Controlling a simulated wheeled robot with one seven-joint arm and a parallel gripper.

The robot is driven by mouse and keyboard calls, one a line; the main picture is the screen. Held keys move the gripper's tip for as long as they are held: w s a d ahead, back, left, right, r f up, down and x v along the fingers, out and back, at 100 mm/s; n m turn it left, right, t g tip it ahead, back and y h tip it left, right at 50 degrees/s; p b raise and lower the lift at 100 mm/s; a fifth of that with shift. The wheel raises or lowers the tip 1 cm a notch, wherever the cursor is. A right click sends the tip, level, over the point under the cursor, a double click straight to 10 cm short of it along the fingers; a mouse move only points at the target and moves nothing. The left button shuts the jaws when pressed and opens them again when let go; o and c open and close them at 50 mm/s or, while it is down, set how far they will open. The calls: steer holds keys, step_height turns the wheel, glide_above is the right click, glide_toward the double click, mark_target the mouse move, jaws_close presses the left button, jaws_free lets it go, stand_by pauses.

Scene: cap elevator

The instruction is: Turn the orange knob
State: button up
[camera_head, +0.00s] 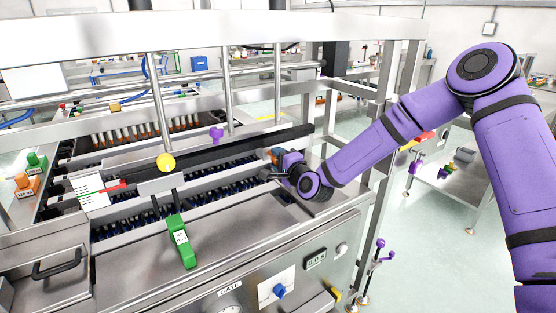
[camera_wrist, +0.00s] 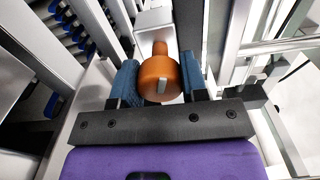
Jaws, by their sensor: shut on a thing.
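In the head view my gripper (camera_head: 277,165) is at the right end of the machine's rail, and only a small bit of orange shows there, the rest being hidden by my purple wrist.
A yellow knob (camera_head: 166,162), a purple knob (camera_head: 216,133) and a green handle (camera_head: 181,241) are on the machine to the left. A blue knob (camera_head: 279,291) is on the front panel. Upright metal posts stand behind my gripper.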

steer(key=shift+m, duration=0.8)
steer(key=o, duration=0.9)
steer(key=v, duration=1.1)
steer(key=shift+w, duration=0.1)
